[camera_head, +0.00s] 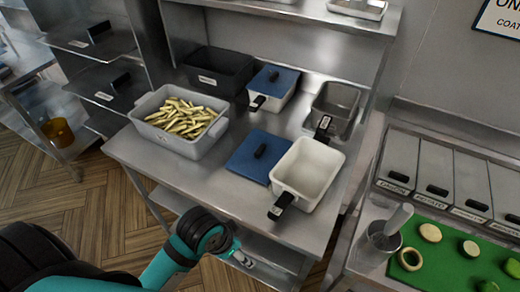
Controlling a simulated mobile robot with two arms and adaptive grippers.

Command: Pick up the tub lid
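A blue lid (248,158) with a black handle lies flat on the steel table, just left of an open white tub (308,170) with a black handle. A second blue lid (275,79) with a black knob sits on another white tub (276,101) at the back. My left arm reaches in from the lower left. Its gripper (246,259) is at the table's front edge, apart from both lids and nearer to me than the loose one. Its fingers are too small and unclear to tell their opening. My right gripper is out of view.
A grey bin of cut potato sticks (139,115) stands left on the table (202,184), with a black bin (217,65) behind it. An empty grey metal pan (337,98) is at the back right. A counter with a green board (449,240) stands to the right.

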